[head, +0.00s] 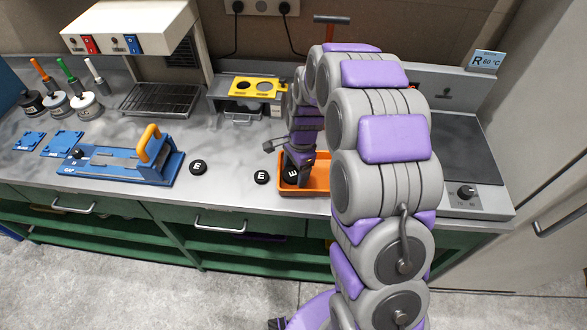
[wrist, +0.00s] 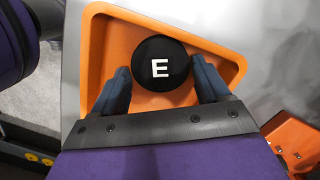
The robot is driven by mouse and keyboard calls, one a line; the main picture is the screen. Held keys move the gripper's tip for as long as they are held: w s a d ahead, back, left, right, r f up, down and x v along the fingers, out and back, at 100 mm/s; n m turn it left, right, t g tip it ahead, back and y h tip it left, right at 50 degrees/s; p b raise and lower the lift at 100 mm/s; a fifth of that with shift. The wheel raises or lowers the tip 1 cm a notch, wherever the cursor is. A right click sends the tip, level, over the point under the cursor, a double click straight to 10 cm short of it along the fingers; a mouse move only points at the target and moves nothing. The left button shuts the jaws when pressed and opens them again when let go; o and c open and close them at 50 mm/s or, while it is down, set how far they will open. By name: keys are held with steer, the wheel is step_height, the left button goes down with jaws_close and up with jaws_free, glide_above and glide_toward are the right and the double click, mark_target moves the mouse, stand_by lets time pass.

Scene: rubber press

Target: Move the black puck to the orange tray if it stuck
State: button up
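My gripper (wrist: 162,66) is over the orange tray (head: 307,186) on the counter. In the wrist view a round black puck (wrist: 161,78) with a white E sits between the two fingers, which close in on it from both sides. The puck lies within the outline of the tray (wrist: 102,38); whether it rests on the tray floor is hard to tell. In the head view this puck (head: 290,177) is partly hidden by my gripper. Two more black E pucks, one left (head: 198,167) and one nearer the tray (head: 261,177), lie apart on the bare counter.
A blue press with an orange handle (head: 150,143) stands left of the pucks. Blue plates (head: 62,144) and several handled stamps (head: 57,104) lie farther left. A yellow plate with holes (head: 254,87) is behind the tray. A hot plate (head: 467,190) stands at right.

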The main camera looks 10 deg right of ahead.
steer(key=shift+d, duration=0.25)
steer(key=shift+a+r, duration=0.3)
steer(key=shift+r, duration=0.1)
step_height(320, 180, up, 10)
steer(key=d+p, duration=0.2)
steer(key=p, duration=0.1)
steer(key=s+a+r+n, duration=0.1)
steer(key=s+r+n, duration=0.3)
steer(key=s+r, duration=0.3)
steer(key=s+r+n, duration=0.1)
steer(key=s+n, duration=0.4)
steer(key=s, duration=0.9)
steer(key=s+d+r+n+g+h, duration=0.1)
steer(key=s+n, duration=0.4)
steer(key=s, duration=0.9)
steer(key=shift+r+n, duration=0.3)
steer(key=shift+r, duration=0.3)
